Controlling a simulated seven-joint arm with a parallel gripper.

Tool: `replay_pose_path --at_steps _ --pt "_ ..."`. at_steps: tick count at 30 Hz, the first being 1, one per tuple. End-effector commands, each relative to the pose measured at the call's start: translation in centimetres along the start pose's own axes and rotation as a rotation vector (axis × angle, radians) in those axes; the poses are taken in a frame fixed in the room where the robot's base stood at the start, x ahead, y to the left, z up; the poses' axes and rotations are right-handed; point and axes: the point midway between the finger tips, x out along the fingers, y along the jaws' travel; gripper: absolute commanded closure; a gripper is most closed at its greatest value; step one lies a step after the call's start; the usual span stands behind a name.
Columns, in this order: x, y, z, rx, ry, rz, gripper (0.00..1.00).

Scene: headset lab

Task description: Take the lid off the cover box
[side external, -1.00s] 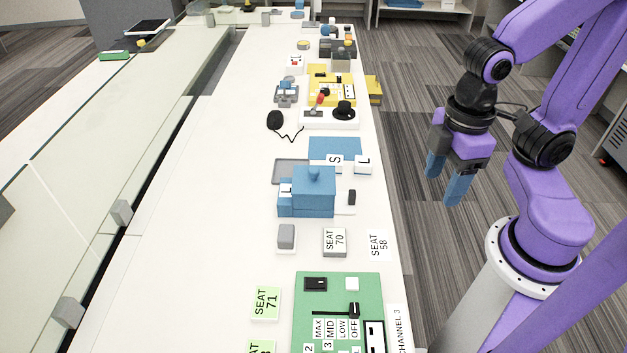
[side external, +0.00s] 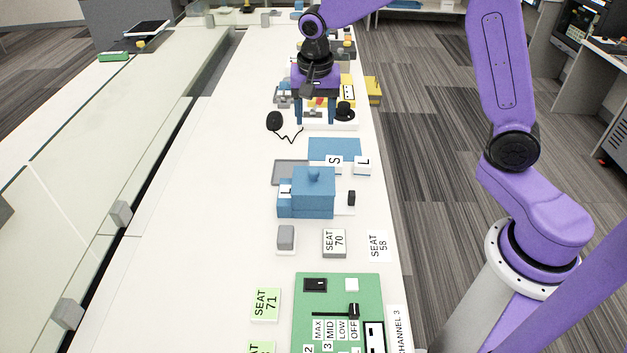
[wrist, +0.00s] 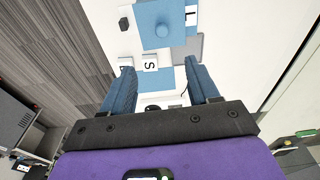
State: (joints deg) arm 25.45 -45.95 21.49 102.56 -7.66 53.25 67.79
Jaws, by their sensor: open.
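The cover box (side external: 305,207) is blue and sits on the white table. Its blue lid (side external: 318,182) is on top, with a round knob (side external: 314,173) standing up from the middle. In the wrist view the lid (wrist: 148,14) and knob (wrist: 162,30) show at the top edge, ahead of my fingertips. My gripper (side external: 315,112) is open and empty, pointing down above the table, on the far side of the box in the side view. Its two blue fingers are apart in the wrist view (wrist: 160,70) and touch nothing that I can see.
Bare table lies left of the box.

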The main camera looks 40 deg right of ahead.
Motion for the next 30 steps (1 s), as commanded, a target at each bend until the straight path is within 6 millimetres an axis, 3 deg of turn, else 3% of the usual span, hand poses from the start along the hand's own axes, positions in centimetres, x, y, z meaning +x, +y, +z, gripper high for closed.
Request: replay_pose_path --at_steps 5,21,30 --pt "1.2 -0.1 -0.7 0.042 0.001 0.006 0.4" --pt "10.8 -0.1 -0.6 0.038 0.001 0.005 0.4" --pt "12.8 -0.1 -0.6 0.036 0.002 0.003 0.4"
